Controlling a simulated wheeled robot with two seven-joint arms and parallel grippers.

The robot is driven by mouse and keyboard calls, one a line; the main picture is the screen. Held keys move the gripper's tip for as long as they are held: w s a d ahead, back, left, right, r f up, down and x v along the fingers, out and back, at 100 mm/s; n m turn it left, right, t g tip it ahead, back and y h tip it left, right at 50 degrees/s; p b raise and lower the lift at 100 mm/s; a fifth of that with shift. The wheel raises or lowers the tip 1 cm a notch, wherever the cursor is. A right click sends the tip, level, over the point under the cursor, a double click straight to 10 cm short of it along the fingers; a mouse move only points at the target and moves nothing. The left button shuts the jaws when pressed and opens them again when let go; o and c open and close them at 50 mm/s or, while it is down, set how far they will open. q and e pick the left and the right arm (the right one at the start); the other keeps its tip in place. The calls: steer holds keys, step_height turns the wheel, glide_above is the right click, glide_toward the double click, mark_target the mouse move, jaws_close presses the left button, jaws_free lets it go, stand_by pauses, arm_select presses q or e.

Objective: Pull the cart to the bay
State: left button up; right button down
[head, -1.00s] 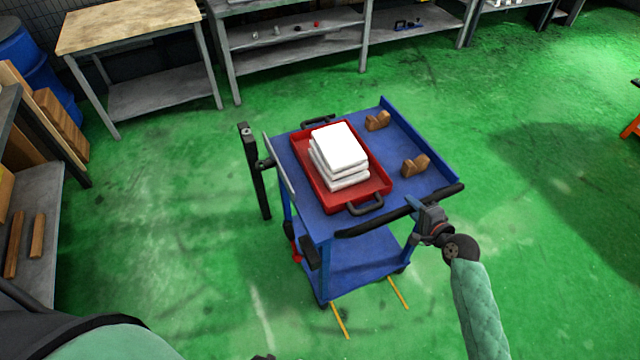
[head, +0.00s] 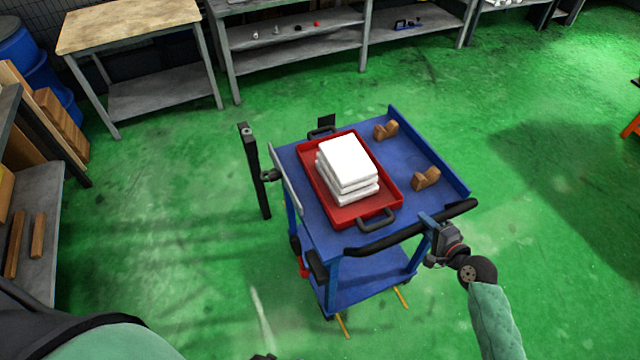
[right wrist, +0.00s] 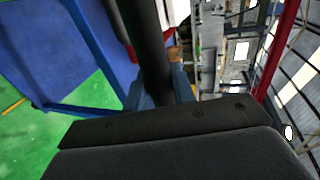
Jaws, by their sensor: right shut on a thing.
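The blue cart (head: 407,168) stands in the middle of the head view, its black handle bar (head: 415,229) along the near edge. My right gripper (head: 431,222) is shut on that bar towards its right end. In the right wrist view the dark bar (right wrist: 148,50) runs up from between the jaws. On the cart's top, a red tray (head: 313,171) holds a stack of white blocks (head: 348,163). Two brown V-shaped blocks (head: 426,178) sit beside it. Yellow floor strips (head: 342,326) show at the cart's near foot. My left gripper does not show clearly.
A black post (head: 254,170) stands close to the cart's left side. A wooden-topped table (head: 130,25) and grey shelving (head: 290,40) line the back. A bench (head: 40,225) stands at the left. The green floor right of the cart is clear.

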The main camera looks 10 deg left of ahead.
steer(key=shift+s+d+f, duration=0.1)
steer(key=shift+s+d, duration=0.4)
steer(key=shift+s, duration=0.25)
steer(key=shift+s+d+f, duration=0.1)
steer(key=shift+s+d, duration=0.35)
steer(key=shift+s, duration=0.25)
steer(key=c, duration=1)
jaws_free()
steer(key=shift+r, duration=0.1)
steer(key=shift+w, duration=0.1)
steer(key=s+d+r+p, duration=0.3)
steer(key=s+d+r, duration=0.1)
steer(key=s+r, duration=0.1)
steer(key=shift+s+d, duration=0.4)
steer(key=shift+s, duration=0.35)
steer(key=shift+r, duration=0.1)
